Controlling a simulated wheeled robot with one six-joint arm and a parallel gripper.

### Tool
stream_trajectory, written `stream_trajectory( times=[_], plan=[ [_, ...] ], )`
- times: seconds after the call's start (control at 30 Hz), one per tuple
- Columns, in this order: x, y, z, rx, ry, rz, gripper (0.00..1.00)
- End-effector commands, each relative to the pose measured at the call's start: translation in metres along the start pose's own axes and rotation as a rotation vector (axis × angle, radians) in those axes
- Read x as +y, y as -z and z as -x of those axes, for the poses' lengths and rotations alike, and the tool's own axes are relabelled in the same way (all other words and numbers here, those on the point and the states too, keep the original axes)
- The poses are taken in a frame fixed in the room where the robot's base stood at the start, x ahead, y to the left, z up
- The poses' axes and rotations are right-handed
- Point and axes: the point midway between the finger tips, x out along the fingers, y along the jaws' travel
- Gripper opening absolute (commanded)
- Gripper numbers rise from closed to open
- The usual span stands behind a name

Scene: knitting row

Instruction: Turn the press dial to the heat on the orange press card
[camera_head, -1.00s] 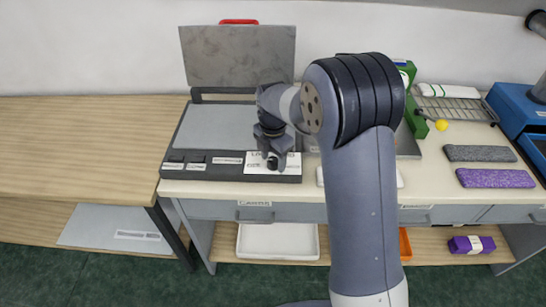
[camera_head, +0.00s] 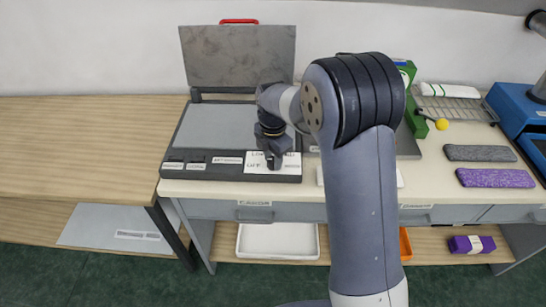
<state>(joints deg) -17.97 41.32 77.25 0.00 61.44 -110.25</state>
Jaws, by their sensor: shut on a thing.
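The press (camera_head: 215,128) stands open on the bench, its grey lid (camera_head: 238,58) with a red handle raised at the back. A white dial label (camera_head: 256,168) lies at its front right, with lettering partly hidden by my gripper. My gripper (camera_head: 275,165) points down over this label and is shut on the press dial, which is mostly hidden between the fingers. The dial's pointer direction cannot be made out. I cannot pick out the orange press card in this view.
My arm hides the bench middle. To the right are a green holder (camera_head: 410,90), a wire rack (camera_head: 455,110), a yellow ball (camera_head: 442,124), grey and purple knitted pieces (camera_head: 495,178) and a blue machine (camera_head: 515,105). A white tray (camera_head: 240,252) sits below. The left wooden top (camera_head: 80,140) is clear.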

Motion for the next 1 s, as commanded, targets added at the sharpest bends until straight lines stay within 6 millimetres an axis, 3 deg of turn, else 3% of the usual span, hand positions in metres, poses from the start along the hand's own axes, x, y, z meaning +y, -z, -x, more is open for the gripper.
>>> stream_trajectory(
  times=[1.0],
  plan=[
    [0.0002, -0.0002, 0.0005, 0.000, -0.001, -0.917, 0.10]
  ],
)
